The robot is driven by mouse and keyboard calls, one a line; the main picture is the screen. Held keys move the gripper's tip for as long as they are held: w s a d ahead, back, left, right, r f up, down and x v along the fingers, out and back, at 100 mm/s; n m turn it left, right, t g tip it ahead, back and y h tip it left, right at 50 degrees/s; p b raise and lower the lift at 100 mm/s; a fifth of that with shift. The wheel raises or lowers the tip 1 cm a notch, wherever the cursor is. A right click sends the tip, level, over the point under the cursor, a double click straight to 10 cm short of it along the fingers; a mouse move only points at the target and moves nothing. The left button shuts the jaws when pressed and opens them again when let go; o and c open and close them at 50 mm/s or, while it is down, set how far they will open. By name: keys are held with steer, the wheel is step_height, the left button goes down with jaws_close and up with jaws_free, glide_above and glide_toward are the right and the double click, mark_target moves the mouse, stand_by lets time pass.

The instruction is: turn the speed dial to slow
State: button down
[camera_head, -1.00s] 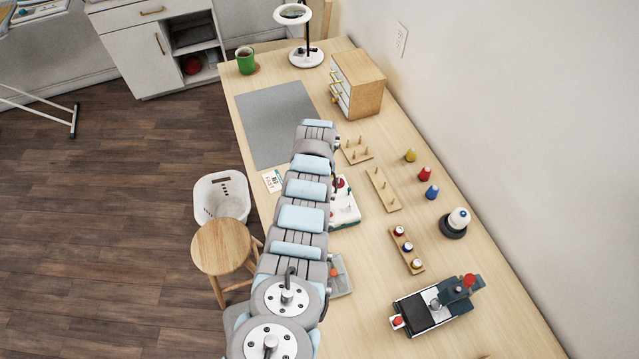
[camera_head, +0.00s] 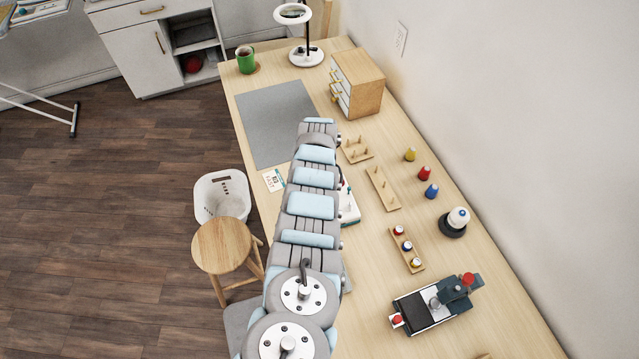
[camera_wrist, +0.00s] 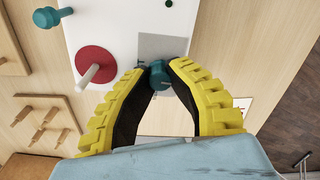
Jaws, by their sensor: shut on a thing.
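In the wrist view a teal knob (camera_wrist: 158,75), which looks like the speed dial, sits at the edge of a white machine panel (camera_wrist: 125,25). My gripper (camera_wrist: 160,70) has its two yellow-ribbed fingers closed around this knob at their tips. The dial's pointer and setting cannot be read. A grey patch (camera_wrist: 160,48) lies beside the knob on the panel. In the head view my arm hides the gripper and most of the white machine (camera_head: 348,207).
Wooden peg racks (camera_head: 382,188) stand right of the arm. A spool rack (camera_head: 406,248), loose coloured spools (camera_head: 424,173) and a dark machine (camera_head: 435,303) stand farther right. A grey mat (camera_head: 275,120) and small drawer cabinet (camera_head: 358,83) are behind. A stool (camera_head: 225,245) stands left.

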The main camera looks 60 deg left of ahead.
steer(key=shift+f, duration=0.1)
steer(key=c, duration=0.9)
jaws_free()
steer(key=shift+r, duration=0.25)
step_height(320, 180, up, 12)
steer(key=shift+f, duration=0.15)
steer(key=shift+f, duration=0.1)
